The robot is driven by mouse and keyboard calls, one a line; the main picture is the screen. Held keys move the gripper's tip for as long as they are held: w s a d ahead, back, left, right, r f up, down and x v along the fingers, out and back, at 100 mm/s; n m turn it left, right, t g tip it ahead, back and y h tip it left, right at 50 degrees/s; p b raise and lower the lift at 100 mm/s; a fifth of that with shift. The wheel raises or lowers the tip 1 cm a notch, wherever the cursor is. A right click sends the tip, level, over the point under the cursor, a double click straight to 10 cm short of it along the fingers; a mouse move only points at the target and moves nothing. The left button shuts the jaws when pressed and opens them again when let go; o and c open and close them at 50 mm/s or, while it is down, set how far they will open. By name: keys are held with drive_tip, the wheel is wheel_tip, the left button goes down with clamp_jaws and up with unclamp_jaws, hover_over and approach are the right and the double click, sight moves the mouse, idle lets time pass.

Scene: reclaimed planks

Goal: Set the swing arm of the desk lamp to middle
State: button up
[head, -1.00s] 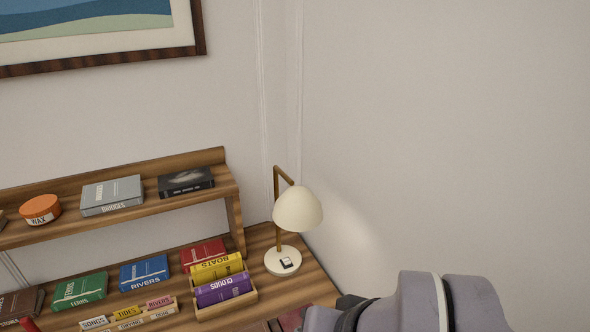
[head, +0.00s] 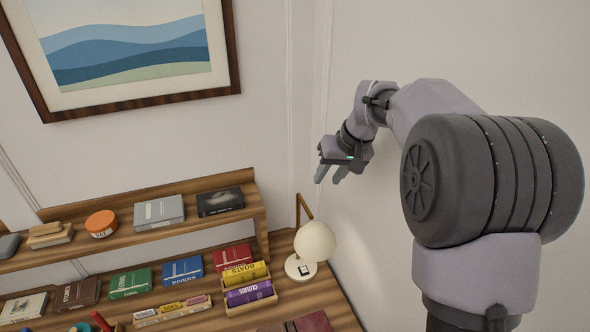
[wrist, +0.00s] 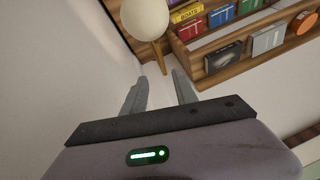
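The desk lamp has a cream round shade (head: 314,241), a brass swing arm (head: 304,207) and a round cream base (head: 300,267) with a small dark-and-white switch. It stands at the right end of the desk near the wall corner. The swing arm slants from the post toward the shade, to the right. My gripper (head: 330,174) is above the lamp, apart from it, with its fingers pointing down. In the wrist view the two fingers (wrist: 160,86) are spread with nothing between them. The shade (wrist: 145,18) and brass post (wrist: 158,58) show beyond the fingertips.
A wooden shelf (head: 160,225) with books and an orange tin (head: 102,223) stands left of the lamp. A small wooden box (head: 250,304) of books sits close beside the base. The right wall (head: 375,260) is close to the shade. A framed picture (head: 236,85) hangs at upper left.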

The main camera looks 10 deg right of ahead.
sight(308, 209)
drive_tip(key=b+x, duration=0.2)
drive_tip(key=x, duration=1.5)
drive_tip(key=shift+a+f, duration=0.1)
drive_tip(key=shift+f, duration=0.2)
clamp_jaws()
idle(0.4)
